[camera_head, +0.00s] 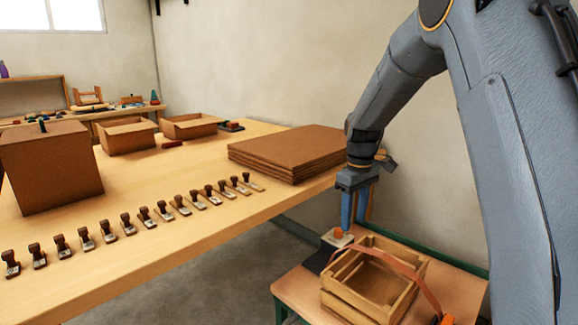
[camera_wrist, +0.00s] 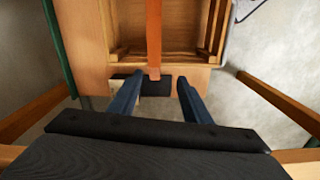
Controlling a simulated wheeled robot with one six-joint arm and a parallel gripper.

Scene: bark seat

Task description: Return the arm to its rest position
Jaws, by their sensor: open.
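In the wrist view, my gripper (camera_wrist: 158,82) shows both fingers spread, and the crate (camera_wrist: 121,52) lies beyond the tips. A reddish-brown strap (camera_head: 411,271) arches over the crate; in the wrist view the strap (camera_wrist: 154,35) runs toward the gap between the fingers. A dark pad (camera_head: 319,260) and a pale block with an orange-red top (camera_head: 338,233) sit close to the fingertips.
A long wooden table (camera_head: 190,235) holds a row of several dark-handled stamps, a stack of brown sheets (camera_head: 285,152), a large brown box (camera_head: 50,170) and two open boxes. The stack's edge is close to my arm. A wall stands behind.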

